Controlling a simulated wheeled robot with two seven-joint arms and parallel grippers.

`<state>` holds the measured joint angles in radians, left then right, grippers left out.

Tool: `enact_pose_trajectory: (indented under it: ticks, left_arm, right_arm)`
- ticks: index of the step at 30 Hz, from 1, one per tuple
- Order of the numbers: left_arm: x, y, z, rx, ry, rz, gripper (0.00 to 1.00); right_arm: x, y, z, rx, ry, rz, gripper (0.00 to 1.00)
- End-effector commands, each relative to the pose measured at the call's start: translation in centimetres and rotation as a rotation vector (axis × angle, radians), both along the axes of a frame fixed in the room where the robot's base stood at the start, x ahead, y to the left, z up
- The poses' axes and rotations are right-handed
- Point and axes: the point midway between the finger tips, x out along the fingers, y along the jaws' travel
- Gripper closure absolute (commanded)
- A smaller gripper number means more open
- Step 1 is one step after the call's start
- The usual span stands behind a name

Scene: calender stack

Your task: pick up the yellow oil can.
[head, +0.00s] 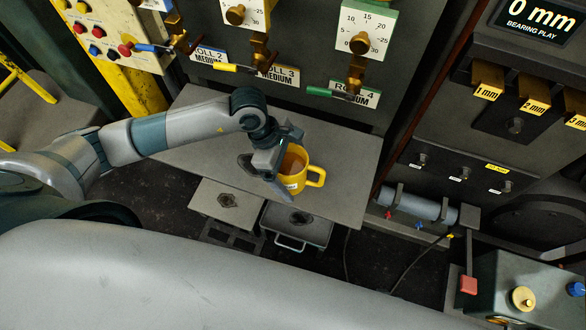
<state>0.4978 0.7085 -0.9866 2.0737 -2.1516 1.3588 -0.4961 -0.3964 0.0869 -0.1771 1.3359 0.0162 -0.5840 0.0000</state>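The yellow oil can (297,180) stands upright on the grey shelf (335,150) in the middle of the head view. It looks like an open mug with a brownish inside, a handle on its right side and a small pale label low on its front. My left gripper (277,172) is at the can's left side, with its dark fingers pointing down and overlapping the can's edge. Its fingers partly hide the can's left side. I cannot tell whether they touch or grip it. My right gripper is not in view.
Dial panels with coloured handles, such as a green one (319,91), stand behind the shelf. Lower plates (228,203) sit under its front edge. A control box (530,283) with knobs is at the lower right. The shelf right of the can is clear.

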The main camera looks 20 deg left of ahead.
Motion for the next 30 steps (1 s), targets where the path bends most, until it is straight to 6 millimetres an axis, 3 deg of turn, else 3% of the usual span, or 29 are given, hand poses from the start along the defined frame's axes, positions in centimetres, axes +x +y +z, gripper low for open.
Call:
enact_pose_trajectory:
  ticks: [13,21,30]
  left_arm:
    - [0.04,0.02,0.0,0.0,-0.001,0.0,0.1]
    - [0.05,0.04,0.02,0.0,-0.001,0.0,0.73]
    - [0.11,0.0,0.13,-0.001,-0.003,0.0,0.73]
  right_arm:
    - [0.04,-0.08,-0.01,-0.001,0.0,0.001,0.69]
    - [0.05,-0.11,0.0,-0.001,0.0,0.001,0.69]
    - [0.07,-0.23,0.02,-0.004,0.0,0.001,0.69]
